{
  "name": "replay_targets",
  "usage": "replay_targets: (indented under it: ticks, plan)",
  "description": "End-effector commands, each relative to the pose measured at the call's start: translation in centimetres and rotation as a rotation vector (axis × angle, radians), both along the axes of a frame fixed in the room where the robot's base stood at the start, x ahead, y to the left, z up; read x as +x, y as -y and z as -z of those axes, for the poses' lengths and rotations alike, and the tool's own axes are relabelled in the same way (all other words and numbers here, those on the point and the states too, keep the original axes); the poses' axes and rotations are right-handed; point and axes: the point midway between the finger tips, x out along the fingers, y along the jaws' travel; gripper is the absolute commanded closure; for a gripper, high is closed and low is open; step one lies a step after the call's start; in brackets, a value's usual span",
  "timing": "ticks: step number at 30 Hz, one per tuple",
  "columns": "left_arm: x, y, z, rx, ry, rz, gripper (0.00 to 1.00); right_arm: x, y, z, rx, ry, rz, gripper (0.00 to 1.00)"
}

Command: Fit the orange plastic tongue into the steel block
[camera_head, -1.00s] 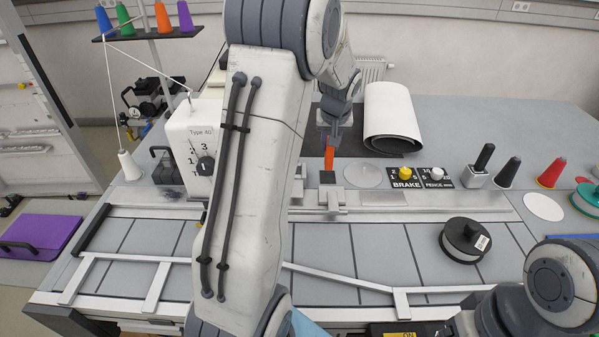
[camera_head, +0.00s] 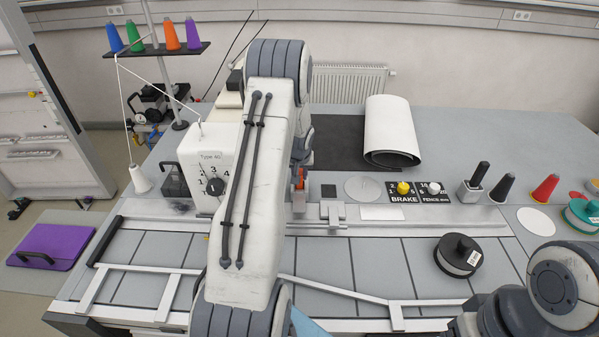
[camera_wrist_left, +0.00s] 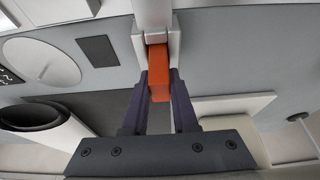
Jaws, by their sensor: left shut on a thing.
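The orange tongue (camera_wrist_left: 159,75) is held between the two dark fingers of my left gripper (camera_wrist_left: 161,92) in the left wrist view. Its far end lies between the pale walls of the steel block (camera_wrist_left: 174,42); I cannot tell how deep it sits. In the head view only a small bit of the orange tongue (camera_head: 300,178) shows beside my left arm, near the metal rail. My arm hides most of the gripper and block there. My right arm is at the lower right, and its gripper is out of view.
A dark square pad (camera_head: 328,191) and a grey disc (camera_head: 362,188) lie right of the tongue. The BRAKE panel (camera_head: 404,192) is farther right. The sewing machine (camera_head: 205,165) stands close on the left. A black-topped spool (camera_head: 458,254) stands on the front table.

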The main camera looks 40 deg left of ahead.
Motion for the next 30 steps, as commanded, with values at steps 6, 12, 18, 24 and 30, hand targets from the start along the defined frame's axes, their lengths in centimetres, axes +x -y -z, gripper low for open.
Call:
replay_targets:
  ticks: [6, 12, 18, 24, 30]
  plan:
    - [0.1, 0.0, 0.0, 0.000, 0.002, 0.000, 1.00, 0.0, 0.0, 0.1, 0.000, 0.000, 0.000, 0.26]
    - [0.1, 0.0, 0.3, 0.001, 0.002, 0.000, 0.54, 0.0, 0.0, 0.4, 0.000, 0.000, 0.001, 0.26]
    - [0.0, 0.0, 0.3, 0.001, 0.001, 0.000, 0.43, 0.0, 0.0, 0.4, 0.000, 0.000, 0.001, 0.26]
    - [0.1, 0.0, 0.0, 0.001, 0.001, 0.000, 0.43, 0.0, 0.0, 0.1, 0.000, 0.000, 0.001, 0.26]
    - [-0.6, 0.5, -2.3, 0.003, 0.005, 0.000, 0.43, 0.0, 0.0, 0.7, 0.000, 0.000, 0.001, 0.26]
